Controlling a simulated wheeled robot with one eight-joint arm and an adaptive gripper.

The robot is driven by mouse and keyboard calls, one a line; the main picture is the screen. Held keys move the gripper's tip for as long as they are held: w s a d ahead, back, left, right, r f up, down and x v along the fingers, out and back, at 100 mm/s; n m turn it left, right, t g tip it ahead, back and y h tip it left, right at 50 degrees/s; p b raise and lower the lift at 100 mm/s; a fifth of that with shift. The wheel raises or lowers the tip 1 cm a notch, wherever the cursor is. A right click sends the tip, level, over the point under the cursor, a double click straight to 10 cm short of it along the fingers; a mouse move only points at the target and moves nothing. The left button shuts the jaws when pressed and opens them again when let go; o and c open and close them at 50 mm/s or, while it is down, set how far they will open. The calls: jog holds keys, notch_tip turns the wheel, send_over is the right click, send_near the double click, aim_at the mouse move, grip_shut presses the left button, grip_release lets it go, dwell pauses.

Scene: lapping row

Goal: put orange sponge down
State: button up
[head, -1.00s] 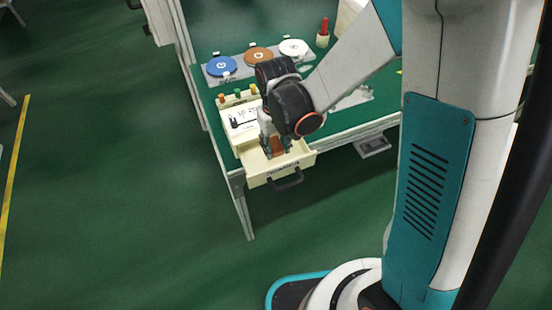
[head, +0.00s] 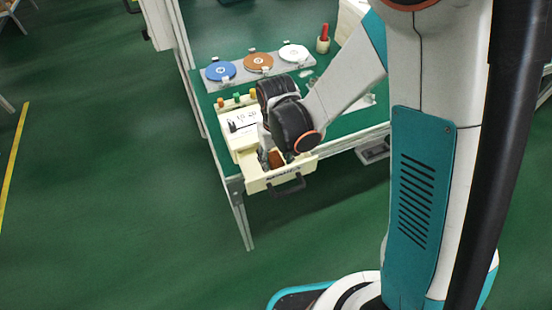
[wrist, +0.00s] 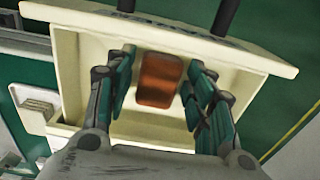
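The orange sponge (wrist: 160,80), a brownish-orange block, is inside a cream drawer (wrist: 80,70) and appears to rest on its floor. In the head view the sponge (head: 276,159) shows only partly, below my wrist, in the pulled-out drawer (head: 254,181). My gripper (wrist: 157,88) reaches down into the drawer. Its teal-padded fingers stand on both sides of the sponge, with visible gaps between pads and sponge, so it is open. In the head view my wrist hides most of the fingers.
The drawer's dark handle (head: 290,187) juts out at the front. On the green bench behind are a cream box with buttons (head: 238,122), a plate with blue (head: 221,71), brown (head: 258,62) and white discs (head: 294,52), and a cup with a red object (head: 323,40). Floor at left is clear.

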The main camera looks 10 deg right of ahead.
aim_at(276, 161)
jog(key=shift+r, duration=0.1)
notch_tip(276, 161, up, 12)
jog(key=p, duration=0.5)
jog(key=shift+r, duration=0.1)
dwell(0.5)
